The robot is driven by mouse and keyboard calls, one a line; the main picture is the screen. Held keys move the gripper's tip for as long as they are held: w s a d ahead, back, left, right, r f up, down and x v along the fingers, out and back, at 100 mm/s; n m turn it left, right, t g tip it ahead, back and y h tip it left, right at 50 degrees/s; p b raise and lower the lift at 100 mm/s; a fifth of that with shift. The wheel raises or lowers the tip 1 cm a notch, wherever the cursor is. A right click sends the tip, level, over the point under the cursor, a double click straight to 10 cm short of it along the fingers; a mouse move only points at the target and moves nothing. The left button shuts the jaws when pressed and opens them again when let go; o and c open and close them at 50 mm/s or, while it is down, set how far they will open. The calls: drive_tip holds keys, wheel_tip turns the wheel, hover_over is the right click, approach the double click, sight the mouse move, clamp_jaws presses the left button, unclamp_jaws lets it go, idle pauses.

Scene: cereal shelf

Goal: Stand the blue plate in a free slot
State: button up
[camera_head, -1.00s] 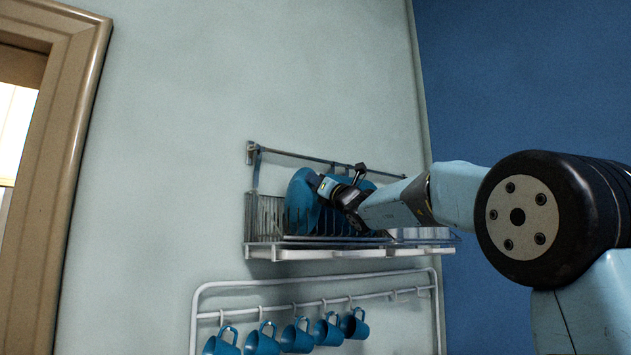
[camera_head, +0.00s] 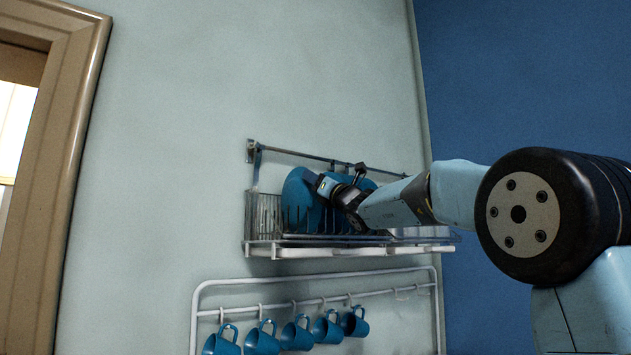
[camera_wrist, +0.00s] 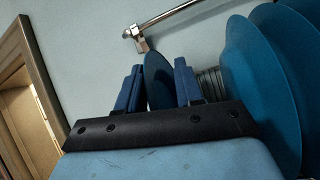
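The blue plate (camera_head: 298,200) stands on edge among the tines at the left part of the wall rack (camera_head: 290,251), leaning a little left. My gripper (camera_head: 325,184) is at the plate's upper right edge. In the wrist view the plate (camera_wrist: 158,82) shows between the two blue fingers of my gripper (camera_wrist: 158,88). The fingers are spread wider than the plate is thick, and a gap shows on the plate's right side. The plate's lower edge is partly hidden behind tines and the rack's front.
Several other blue plates (camera_wrist: 258,85) stand close to the right of my gripper. A rail (camera_wrist: 175,14) runs along the wall above. Several blue mugs (camera_head: 297,335) hang from a bar below the rack. Empty tines (camera_head: 265,212) show at the rack's left end.

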drive_tip(key=shift+f, duration=0.1)
drive_tip(key=v, duration=1.3)
drive_tip(key=shift+s+d+f, duration=0.2)
drive_tip(key=shift+d+f, duration=0.05)
drive_tip(key=s+f+n+g+h, duration=0.5)
drive_tip(key=s+f+n+g, duration=0.5)
drive_tip(key=s+f+n, duration=1)
drive_tip(key=s+d+f+n+g+h, duration=0.1)
drive_tip(key=s+d+f+n+h, duration=0.3)
drive_tip(key=d+f, duration=0.5)
drive_tip(key=s+d+f+n+h, duration=0.5)
drive_tip(key=s+d+f+h, duration=0.2)
drive_tip(key=s+d+f, duration=0.2)
wheel_tip(320, 180, down, 2)
drive_tip(key=shift+s+f+g+h, duration=0.1)
drive_tip(key=shift+s+g+h, duration=0.3)
drive_tip(key=shift+s, duration=0.3)
